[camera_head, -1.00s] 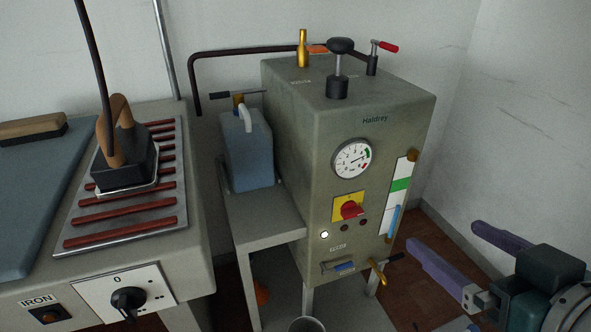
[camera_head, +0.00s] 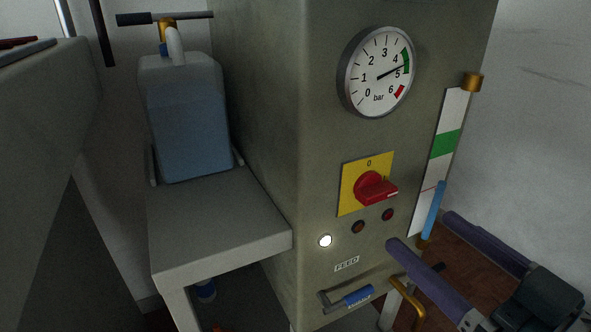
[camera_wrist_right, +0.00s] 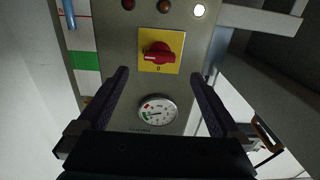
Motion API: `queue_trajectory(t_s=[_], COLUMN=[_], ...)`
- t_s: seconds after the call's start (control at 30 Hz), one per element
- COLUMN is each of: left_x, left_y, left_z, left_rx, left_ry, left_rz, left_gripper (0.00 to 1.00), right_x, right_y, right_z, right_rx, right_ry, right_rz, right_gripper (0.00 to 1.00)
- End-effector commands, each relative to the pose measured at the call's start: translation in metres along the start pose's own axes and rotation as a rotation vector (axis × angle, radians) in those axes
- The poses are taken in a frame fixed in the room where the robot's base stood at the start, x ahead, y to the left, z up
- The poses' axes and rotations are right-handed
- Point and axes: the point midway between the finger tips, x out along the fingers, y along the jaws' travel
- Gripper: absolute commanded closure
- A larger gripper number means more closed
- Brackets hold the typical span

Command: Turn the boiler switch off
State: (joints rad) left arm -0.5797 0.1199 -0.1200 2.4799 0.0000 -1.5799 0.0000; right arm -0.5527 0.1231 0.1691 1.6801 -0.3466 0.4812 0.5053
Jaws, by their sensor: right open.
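The boiler (camera_head: 265,120) is a grey-green box with a red rotary switch (camera_head: 373,188) on a yellow plate (camera_head: 348,202). A "0" is printed at the top of the plate. The switch's handle points right, not at the "0". The right wrist view shows the switch (camera_wrist_right: 158,56) upside down, just beyond the fingertips and between their lines. My right gripper (camera_head: 423,231) is open and empty, with purple fingers, below and right of the switch and apart from it. It also shows in the right wrist view (camera_wrist_right: 160,75). My left gripper is out of view.
Above the switch is a pressure gauge (camera_head: 379,72), its needle between 4 and 5. A white lamp (camera_head: 325,241) is lit; two dark lamps sit beside it. A level gauge (camera_head: 441,160) and a brass pipe (camera_head: 410,292) are close to my right gripper. A blue canister (camera_head: 187,125) stands left.

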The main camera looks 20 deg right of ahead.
Motion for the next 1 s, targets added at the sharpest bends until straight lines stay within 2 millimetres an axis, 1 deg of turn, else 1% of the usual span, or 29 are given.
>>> queue_trajectory(t_s=[0.03, 0.2, 0.3, 0.43, 0.6, 0.8, 0.87, 1.0], left_x=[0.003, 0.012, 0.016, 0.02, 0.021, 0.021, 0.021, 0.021], left_y=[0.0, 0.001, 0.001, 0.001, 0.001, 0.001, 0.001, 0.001], left_z=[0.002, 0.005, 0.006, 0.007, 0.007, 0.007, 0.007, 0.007], left_rx=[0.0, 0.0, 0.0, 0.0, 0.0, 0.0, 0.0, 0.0], left_ry=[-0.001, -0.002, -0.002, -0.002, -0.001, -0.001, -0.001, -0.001], left_rz=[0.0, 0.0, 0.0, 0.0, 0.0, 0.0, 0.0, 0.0], left_gripper=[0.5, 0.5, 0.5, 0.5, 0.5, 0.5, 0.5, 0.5], right_x=[0.01, 0.044, 0.061, 0.076, 0.084, 0.084, 0.084, 0.084], right_y=[0.0, 0.0, 0.0, 0.0, 0.0, 0.0, 0.0, 0.0], right_z=[0.0, 0.001, 0.0, 0.001, -0.001, -0.001, -0.001, -0.001], right_rx=[-0.001, -0.002, -0.002, 0.0, 0.0, 0.0, 0.0, 0.0], right_ry=[0.005, 0.005, 0.005, 0.002, 0.001, 0.0, 0.0, 0.0], right_rz=[-0.001, 0.0, 0.0, 0.0, 0.001, 0.001, 0.001, 0.001], right_gripper=[0.0, 0.0, 0.0, 0.0, 0.0, 0.0, 0.06, 0.21])
